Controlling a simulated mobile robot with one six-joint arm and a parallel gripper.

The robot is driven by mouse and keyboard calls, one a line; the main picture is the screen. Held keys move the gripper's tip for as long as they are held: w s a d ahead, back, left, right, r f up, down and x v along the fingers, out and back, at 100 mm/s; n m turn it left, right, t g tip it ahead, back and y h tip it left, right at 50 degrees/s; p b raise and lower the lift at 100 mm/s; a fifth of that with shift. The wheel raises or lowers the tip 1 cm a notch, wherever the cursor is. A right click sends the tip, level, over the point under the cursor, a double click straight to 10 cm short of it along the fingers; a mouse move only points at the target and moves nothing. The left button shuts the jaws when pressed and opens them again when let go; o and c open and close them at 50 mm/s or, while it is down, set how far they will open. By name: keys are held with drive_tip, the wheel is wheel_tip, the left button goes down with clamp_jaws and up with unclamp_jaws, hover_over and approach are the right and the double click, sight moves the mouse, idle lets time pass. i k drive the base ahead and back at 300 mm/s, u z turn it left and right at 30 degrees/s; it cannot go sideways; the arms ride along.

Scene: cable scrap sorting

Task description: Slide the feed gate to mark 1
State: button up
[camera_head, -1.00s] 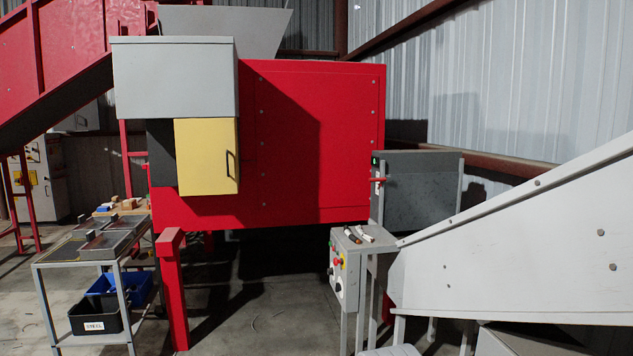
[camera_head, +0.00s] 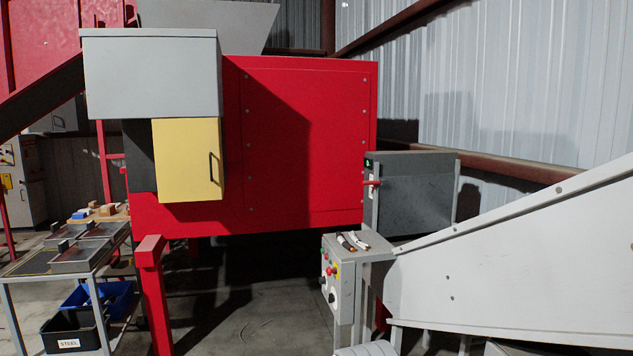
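A red handle (camera_head: 371,183) sticks out from a narrow upright grey plate on the left edge of a dark grey panel (camera_head: 420,195), right of the large red machine. A small green mark (camera_head: 368,163) shows above the handle. This may be the feed gate, but no numbered marks are readable at this size.
A grey control box (camera_head: 341,272) with coloured buttons and cable pieces on top stands below the panel. A white sloped conveyor side (camera_head: 520,275) fills the right. The red machine (camera_head: 300,140) carries a yellow door (camera_head: 187,165). A trolley (camera_head: 100,275) with trays stands left.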

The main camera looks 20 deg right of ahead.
sight(415, 204)
drive_tip(key=i, duration=3.25)
drive_tip(key=z, duration=2.35)
